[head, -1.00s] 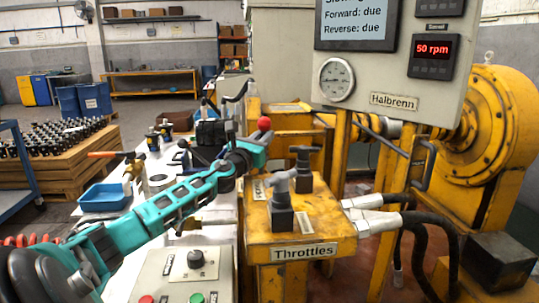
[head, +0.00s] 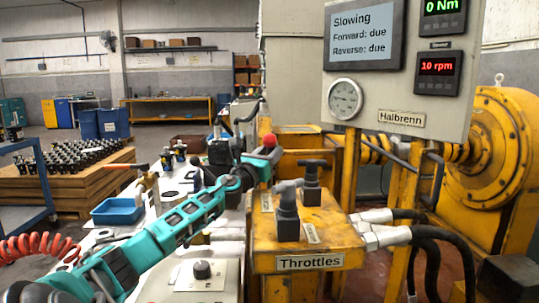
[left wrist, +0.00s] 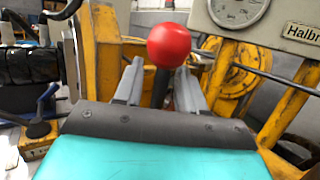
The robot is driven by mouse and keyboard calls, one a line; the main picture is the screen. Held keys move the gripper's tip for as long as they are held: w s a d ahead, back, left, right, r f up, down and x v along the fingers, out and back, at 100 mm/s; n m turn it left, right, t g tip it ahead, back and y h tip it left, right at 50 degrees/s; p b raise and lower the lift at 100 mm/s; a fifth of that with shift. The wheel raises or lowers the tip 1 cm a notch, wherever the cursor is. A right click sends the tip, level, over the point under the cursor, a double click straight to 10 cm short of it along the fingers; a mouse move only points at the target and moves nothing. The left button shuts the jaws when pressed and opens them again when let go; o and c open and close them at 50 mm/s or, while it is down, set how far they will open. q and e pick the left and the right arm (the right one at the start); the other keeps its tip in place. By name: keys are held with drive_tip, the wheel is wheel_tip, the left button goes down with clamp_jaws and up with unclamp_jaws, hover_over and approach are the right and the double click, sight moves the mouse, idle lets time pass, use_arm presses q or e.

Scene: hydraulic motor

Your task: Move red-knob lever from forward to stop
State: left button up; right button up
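The red-knob lever shows its round red knob (head: 269,141) just above the tip of my left gripper (head: 264,160) in the head view. In the left wrist view the knob (left wrist: 170,45) stands above and between the two grey fingers of my left gripper (left wrist: 160,78). The lever's dark shaft runs down between the fingers, with a gap visible on each side, so the gripper looks open around it. The lever's base is hidden behind the gripper. The screen (head: 363,36) reads "Slowing, Forward: due, Reverse: due". My right gripper is not in view.
The speed display (head: 437,65) reads 10 rpm. A gauge (head: 344,98) sits below the screen. A blue tray (head: 117,211) lies on the bench to the left.

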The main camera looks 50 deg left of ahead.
sight(268, 154)
use_arm(q)
drive_tip(key=shift+s+f, duration=0.1)
drive_tip(key=v, duration=0.4)
drive_tip(key=shift+s, duration=0.2)
drive_tip(key=shift+s+d+r, duration=0.2)
drive_tip(key=shift+s+d, duration=0.1)
drive_tip(key=shift+s, duration=0.4)
drive_tip(key=s+d+p, duration=0.2)
drive_tip(key=s+p, duration=0.1)
drive_tip(key=s, duration=0.5)
drive_tip(key=shift+s+d, duration=0.3)
drive_tip(key=shift+d, duration=0.05)
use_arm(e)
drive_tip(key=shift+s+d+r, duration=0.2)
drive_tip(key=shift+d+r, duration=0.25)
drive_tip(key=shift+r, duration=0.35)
